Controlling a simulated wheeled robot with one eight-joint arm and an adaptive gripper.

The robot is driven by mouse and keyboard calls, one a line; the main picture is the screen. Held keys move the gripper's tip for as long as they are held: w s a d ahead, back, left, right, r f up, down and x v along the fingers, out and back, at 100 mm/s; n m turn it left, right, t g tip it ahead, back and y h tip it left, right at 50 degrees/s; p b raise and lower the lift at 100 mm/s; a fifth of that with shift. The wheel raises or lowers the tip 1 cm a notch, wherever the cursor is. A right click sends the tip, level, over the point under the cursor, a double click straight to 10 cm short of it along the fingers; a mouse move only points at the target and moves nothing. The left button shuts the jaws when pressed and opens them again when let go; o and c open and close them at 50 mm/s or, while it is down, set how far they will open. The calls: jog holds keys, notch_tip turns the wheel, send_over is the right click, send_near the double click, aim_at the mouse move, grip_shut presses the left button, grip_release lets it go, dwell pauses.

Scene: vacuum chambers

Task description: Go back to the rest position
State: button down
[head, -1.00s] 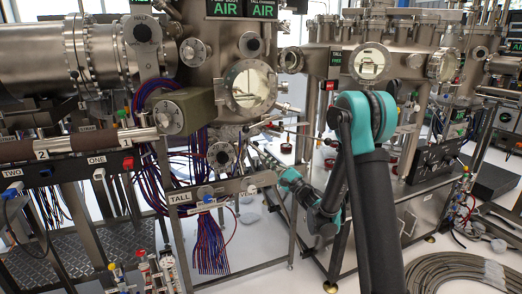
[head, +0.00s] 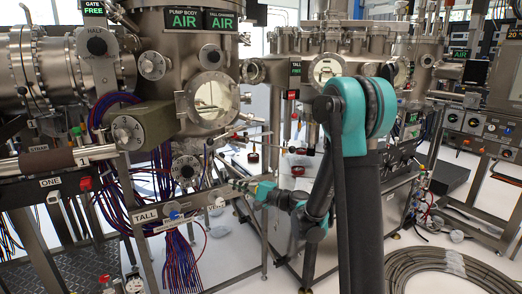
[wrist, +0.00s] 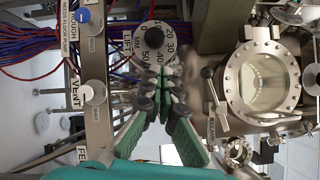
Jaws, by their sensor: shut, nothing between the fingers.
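My gripper (head: 236,184) hangs at the end of my arm, left of the teal elbow in the head view, in front of the lower chamber frames. In the wrist view my gripper (wrist: 163,75) shows green fingers with their tips together and nothing between them. Beyond the tips is a round LIFT dial (wrist: 154,40); I cannot tell the gap to it. The VENT knob (wrist: 95,93) is on a rail to the left, and a round chamber window (wrist: 264,82) is to the right. No rest position is marked in view.
The tall chamber's window (head: 212,95) and a TALL/VENT rail (head: 180,214) stand at left and centre. Red and blue cables (head: 128,190) hang there. A coiled hose (head: 450,272) lies on the floor at right. Another bench (head: 480,125) is behind it.

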jog(key=s+d+f+n+g+h, duration=0.1)
jog(key=s+d+f+n+h, duration=0.1)
jog(key=s+d+f+h, duration=0.3)
jog(key=s+d+f+n+g+h, duration=0.1)
jog(key=s+d+f+n+h, duration=0.2)
jog(key=s+d, duration=0.9)
jog(key=s+d+f+n+g+h, duration=0.2)
jog(key=s+d+f+h, duration=0.6)
jog(key=d, duration=0.4)
jog(key=shift+s+d+f+n+h, duration=0.2)
jog(key=shift+d+n+h, duration=0.1)
jog(key=shift+n, duration=0.4)
jog(key=shift+w, duration=0.1)
